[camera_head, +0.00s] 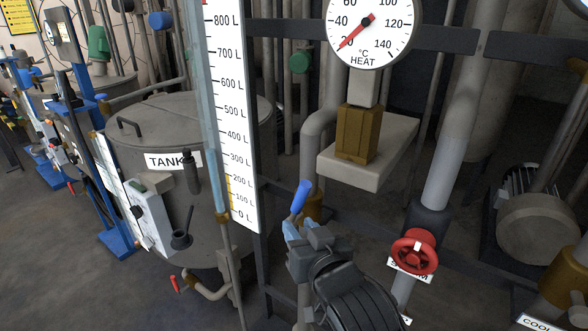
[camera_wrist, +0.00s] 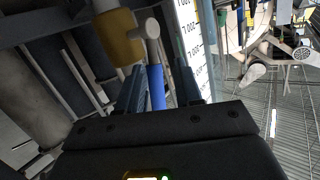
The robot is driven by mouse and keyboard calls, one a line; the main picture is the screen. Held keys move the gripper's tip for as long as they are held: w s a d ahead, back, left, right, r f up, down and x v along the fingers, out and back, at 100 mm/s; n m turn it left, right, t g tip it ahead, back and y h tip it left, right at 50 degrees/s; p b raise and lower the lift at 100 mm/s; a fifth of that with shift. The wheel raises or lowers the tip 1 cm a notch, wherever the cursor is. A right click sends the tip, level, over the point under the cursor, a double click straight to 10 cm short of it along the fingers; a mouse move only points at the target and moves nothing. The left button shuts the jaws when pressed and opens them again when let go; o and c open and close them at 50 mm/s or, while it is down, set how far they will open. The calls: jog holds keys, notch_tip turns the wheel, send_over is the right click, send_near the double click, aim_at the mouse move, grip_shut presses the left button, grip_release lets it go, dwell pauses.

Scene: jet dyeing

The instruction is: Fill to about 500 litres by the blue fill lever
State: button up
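The blue fill lever (camera_head: 301,196) stands tilted up to the right on its valve, below the level scale's right side. My gripper (camera_head: 293,228) is at the lever's lower part. In the wrist view the blue handle (camera_wrist: 156,88) lies between my two fingers (camera_wrist: 158,92), with a narrow gap visible on its right side, so the gripper looks open around it. The white level scale (camera_head: 232,120) runs from 0 L to above 800 L beside a pale blue sight tube (camera_head: 203,110).
A HEAT dial (camera_head: 368,30) hangs above, its needle at the low end. A red valve wheel (camera_head: 414,254) is close right of my gripper. The grey tank (camera_head: 150,120) stands behind the scale at left. Pipes and a black frame surround the lever. Grey floor is open at left.

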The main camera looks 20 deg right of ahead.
aim_at(306, 194)
jog(key=r, duration=0.1)
jog(key=d+r+t+p, duration=0.1)
jog(key=r, duration=0.1)
jog(key=d+r+t+y+p, duration=0.1)
jog(key=r, duration=0.1)
jog(key=shift+s+d+r, duration=0.25)
jog(key=shift+s, duration=0.1)
jog(key=w+p, duration=0.1)
jog(key=w, duration=0.6)
jog(key=shift+w+p, duration=0.15)
jog(key=shift+p, duration=0.2)
jog(key=shift+c, duration=0.4)
jog(key=shift+f, duration=0.1)
grip_shut()
